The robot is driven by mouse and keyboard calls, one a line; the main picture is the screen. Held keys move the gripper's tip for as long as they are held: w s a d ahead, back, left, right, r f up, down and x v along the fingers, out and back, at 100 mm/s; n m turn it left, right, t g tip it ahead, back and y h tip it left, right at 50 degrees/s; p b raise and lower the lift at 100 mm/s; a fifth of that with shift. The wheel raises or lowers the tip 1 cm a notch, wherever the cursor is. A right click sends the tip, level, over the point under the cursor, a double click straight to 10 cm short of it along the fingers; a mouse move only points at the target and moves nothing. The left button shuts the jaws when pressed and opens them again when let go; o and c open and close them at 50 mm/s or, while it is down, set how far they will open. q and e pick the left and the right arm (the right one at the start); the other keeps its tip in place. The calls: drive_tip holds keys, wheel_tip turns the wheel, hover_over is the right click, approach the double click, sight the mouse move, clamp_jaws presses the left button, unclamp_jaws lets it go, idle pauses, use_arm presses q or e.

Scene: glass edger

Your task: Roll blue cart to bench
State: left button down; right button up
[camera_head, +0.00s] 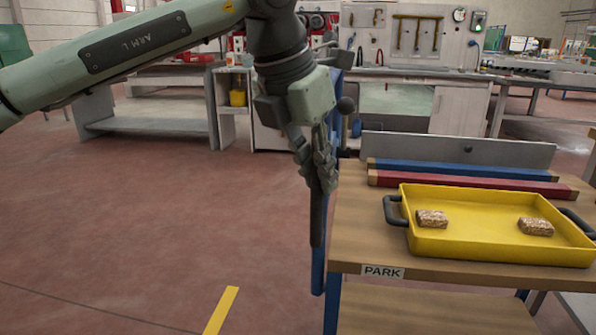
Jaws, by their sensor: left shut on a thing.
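The blue cart shows at the right as a blue frame (332,305) with a wooden top (365,225) and a wooden lower shelf (430,310). A white PARK label (382,272) is on its front edge. A dark upright bar (317,225) stands at its left side, against blue uprights. My left gripper (325,178) points down and is shut on this bar, at its upper part. The fingers hide part of the bar. My right gripper is not in view. The cart's wheels are not seen, and I cannot tell which bench is meant.
A yellow tray (470,245) with black handles holds two brown blocks. A blue bar (460,168) and a red bar (465,184) lie behind it. Grey benches (150,124) stand at the back. The reddish floor (130,210) at left is clear, with a yellow strip (221,311).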

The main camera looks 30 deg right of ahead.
use_arm(q)
drive_tip(key=shift+s+d, duration=0.15)
drive_tip(key=shift+s, duration=0.1)
drive_tip(key=c, duration=1.4)
unclamp_jaws()
drive_tip(key=shift+d, duration=0.1)
drive_tip(key=shift+c, duration=0.2)
drive_tip(key=shift+w+r, duration=0.1)
drive_tip(key=v, duration=1.2)
